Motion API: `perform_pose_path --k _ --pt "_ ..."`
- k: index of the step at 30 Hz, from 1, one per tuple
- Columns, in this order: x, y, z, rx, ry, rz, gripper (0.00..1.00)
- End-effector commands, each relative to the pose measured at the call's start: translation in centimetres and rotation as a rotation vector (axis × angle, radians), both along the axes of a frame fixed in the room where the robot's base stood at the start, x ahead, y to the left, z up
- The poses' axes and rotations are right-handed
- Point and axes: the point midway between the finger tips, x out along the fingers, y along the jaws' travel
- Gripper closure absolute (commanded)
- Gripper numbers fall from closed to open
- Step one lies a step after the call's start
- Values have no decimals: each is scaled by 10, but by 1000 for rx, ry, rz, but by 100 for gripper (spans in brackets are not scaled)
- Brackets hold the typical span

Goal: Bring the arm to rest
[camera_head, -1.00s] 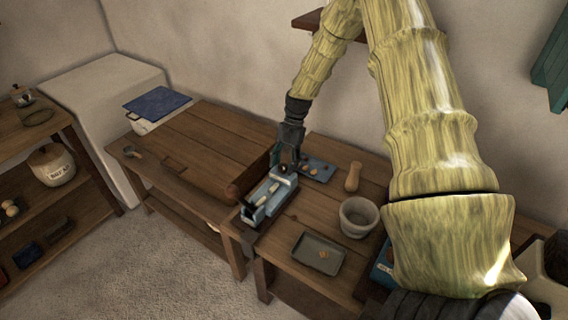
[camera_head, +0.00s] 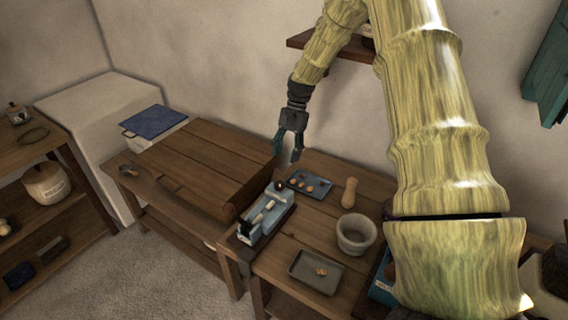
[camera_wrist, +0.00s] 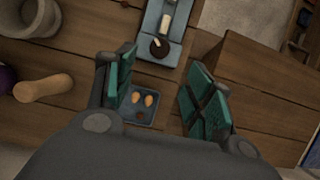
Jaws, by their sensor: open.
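My gripper (camera_head: 288,146) hangs from my arm above the back of the right wooden table (camera_head: 290,228). Its dark teal fingers are spread apart and nothing is between them. In the wrist view the open fingers (camera_wrist: 160,95) are above the table, with a small blue tray (camera_wrist: 140,106) holding small orange pieces below. The same blue tray (camera_head: 300,190) lies on the table in the head view, just below and right of the gripper. A light blue device (camera_head: 266,214) with a pale piece on it stands in front of the gripper, apart from it.
A grey mortar (camera_head: 355,236), a wooden pestle (camera_head: 349,192) and a grey tray (camera_head: 316,272) stand on the right table. A second, slightly higher wooden table (camera_head: 195,160) adjoins on the left. A wall shelf (camera_head: 330,46) is behind my arm.

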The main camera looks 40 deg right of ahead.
Motion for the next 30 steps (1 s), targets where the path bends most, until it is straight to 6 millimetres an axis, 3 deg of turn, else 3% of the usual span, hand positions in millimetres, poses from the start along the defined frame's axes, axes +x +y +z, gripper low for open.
perform_pose_path --k 6,23,26,30 --pt "1 -4 10 0 1 0 47" --pt "0 -3 9 0 2 4 47" --pt "-9 6 0 2 7 41 47" --pt "-44 35 -36 12 19 175 47"
